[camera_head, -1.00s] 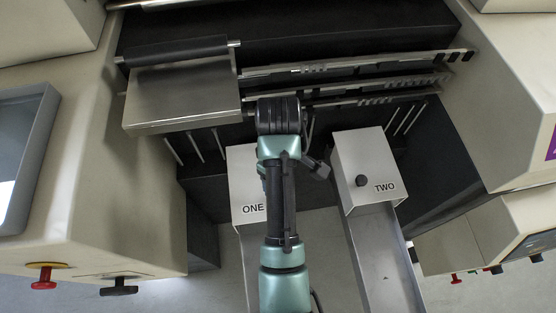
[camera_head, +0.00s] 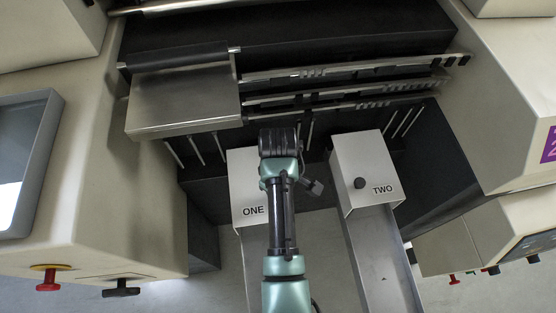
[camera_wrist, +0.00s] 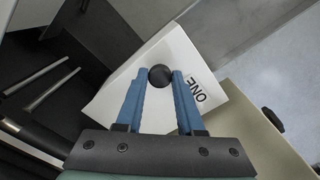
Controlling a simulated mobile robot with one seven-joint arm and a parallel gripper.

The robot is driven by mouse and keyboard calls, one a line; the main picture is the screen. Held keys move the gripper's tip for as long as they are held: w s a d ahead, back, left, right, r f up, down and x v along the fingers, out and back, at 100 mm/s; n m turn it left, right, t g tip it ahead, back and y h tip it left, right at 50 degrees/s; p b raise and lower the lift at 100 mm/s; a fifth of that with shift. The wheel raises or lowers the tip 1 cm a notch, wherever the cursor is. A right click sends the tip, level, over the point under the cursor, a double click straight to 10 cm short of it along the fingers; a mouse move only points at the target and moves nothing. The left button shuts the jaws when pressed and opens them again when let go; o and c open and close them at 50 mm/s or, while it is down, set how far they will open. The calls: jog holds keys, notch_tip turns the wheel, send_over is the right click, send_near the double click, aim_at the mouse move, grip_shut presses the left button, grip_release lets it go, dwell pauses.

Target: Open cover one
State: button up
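Cover one (camera_head: 241,184) is a white box-shaped cover marked ONE, beside cover two (camera_head: 369,172). In the head view my arm hides much of its right side and its knob. In the wrist view cover one (camera_wrist: 189,112) lies under my gripper (camera_wrist: 159,76), with its round black knob (camera_wrist: 160,75) between the tips of the two blue fingers. The fingers are apart, with a gap on each side of the knob. I cannot tell how far down the fingertips reach around it. Cover one looks closed.
Cover two has a black knob (camera_head: 360,183) and a metal chute (camera_head: 384,260) below it. Metal rods (camera_head: 220,147) and rails (camera_head: 345,92) stand behind the covers. A beige housing with a red button (camera_head: 47,281) is on the left.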

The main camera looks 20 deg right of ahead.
grip_shut()
dwell(1.0)
